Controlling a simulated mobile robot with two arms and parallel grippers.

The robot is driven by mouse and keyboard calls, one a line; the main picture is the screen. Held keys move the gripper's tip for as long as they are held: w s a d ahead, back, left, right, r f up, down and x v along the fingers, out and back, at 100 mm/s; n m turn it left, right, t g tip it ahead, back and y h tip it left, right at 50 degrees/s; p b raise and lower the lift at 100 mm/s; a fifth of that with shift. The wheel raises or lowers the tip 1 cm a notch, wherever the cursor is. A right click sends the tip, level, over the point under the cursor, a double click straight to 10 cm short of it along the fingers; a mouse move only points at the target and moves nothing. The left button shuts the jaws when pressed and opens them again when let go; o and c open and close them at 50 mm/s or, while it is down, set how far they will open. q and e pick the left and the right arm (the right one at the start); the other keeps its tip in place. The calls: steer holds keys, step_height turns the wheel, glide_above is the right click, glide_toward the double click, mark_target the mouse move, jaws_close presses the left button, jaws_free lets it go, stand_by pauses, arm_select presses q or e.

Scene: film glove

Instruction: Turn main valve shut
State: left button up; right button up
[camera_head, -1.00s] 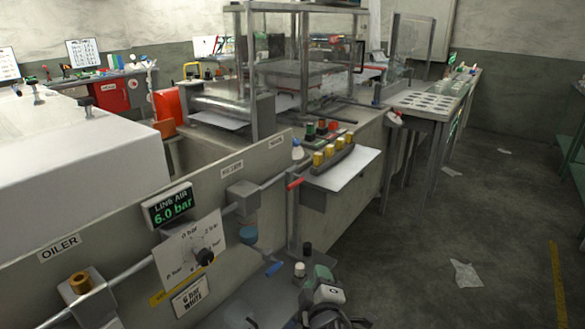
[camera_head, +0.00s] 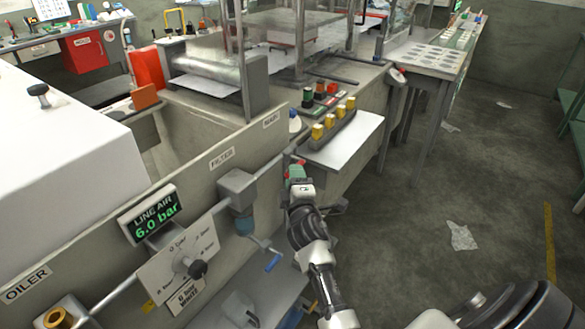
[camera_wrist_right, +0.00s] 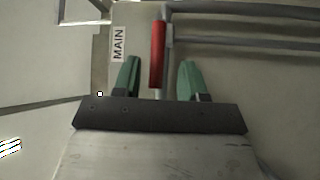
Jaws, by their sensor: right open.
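The main valve's red handle (camera_wrist_right: 157,55) stands upright in the right wrist view, beside the MAIN label (camera_wrist_right: 118,43). My right gripper (camera_wrist_right: 158,78) is open, with its green fingers on either side of the lower part of the handle. The handle appears apart from both fingers, nearer the left one; depth is hard to tell. In the head view my right gripper (camera_head: 297,168) is at the pipe's far end and mostly hides the valve. The MAIN label (camera_head: 270,120) shows on the panel above. My left gripper is not in view.
The line air display (camera_head: 157,214) reads 6.0 bar. A white shelf (camera_head: 342,145) with yellow-capped parts sits just beyond my gripper. Open floor lies to the right.

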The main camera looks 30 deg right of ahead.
steer(key=shift+r+x, duration=0.25)
steer(key=shift+x, duration=0.95)
steer(key=shift+w+f, duration=0.1)
steer(key=shift+w, duration=0.1)
steer(key=shift+c, duration=0.2)
jaws_close()
